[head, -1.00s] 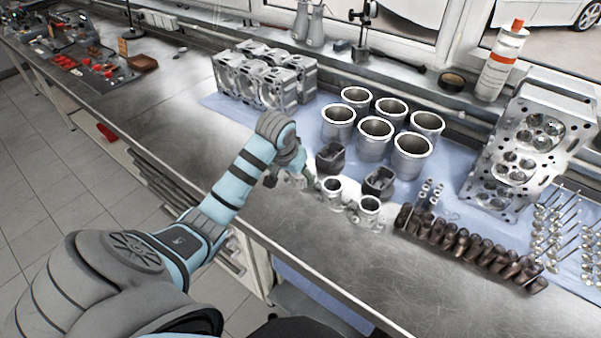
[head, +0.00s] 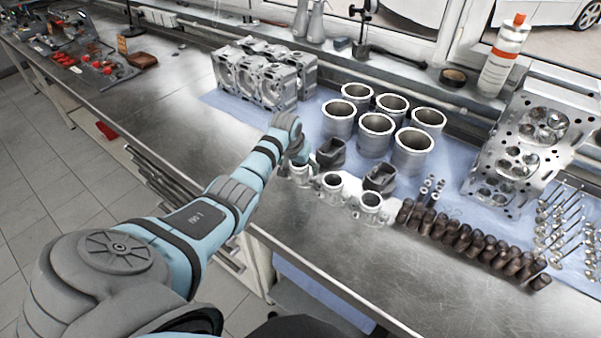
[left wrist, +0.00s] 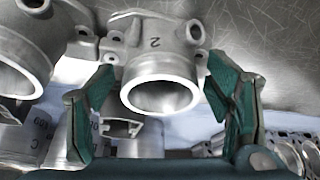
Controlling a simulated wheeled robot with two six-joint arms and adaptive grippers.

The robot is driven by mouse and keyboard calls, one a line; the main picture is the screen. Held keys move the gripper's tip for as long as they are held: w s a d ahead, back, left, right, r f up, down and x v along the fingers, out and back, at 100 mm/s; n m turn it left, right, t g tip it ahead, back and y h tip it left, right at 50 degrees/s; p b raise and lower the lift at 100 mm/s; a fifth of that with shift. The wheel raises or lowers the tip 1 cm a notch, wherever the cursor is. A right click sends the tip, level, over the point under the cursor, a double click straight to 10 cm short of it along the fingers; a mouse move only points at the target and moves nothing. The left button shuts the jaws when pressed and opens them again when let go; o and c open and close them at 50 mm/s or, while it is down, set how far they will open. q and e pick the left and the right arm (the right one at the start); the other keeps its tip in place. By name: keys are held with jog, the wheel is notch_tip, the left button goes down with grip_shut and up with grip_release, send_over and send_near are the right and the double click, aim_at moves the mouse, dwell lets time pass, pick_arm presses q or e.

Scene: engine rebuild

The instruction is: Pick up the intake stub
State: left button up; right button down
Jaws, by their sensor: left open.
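Several silver cast intake stubs stand in a row near the front of the bench. The leftmost intake stub (head: 299,175) is beneath and just in front of my left gripper (head: 299,151), partly hidden by it. Beside it stand a middle stub (head: 334,188) and a right stub (head: 370,206). In the left wrist view an intake stub marked 2 (left wrist: 158,60) lies between the spread green fingers of my left gripper (left wrist: 162,84). The fingers sit on either side of its round mouth; contact cannot be told. My right gripper is not in view.
Black pistons (head: 380,178) stand close behind the stubs, with steel cylinder liners (head: 373,137) farther back. An engine block (head: 262,78) is behind left, and dark brown parts (head: 470,243) line up at right. The bench (head: 190,125) is clear at left.

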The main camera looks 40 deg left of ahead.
pick_arm(q)
jog(key=shift+r, duration=0.15)
jog(key=c, duration=1.5)
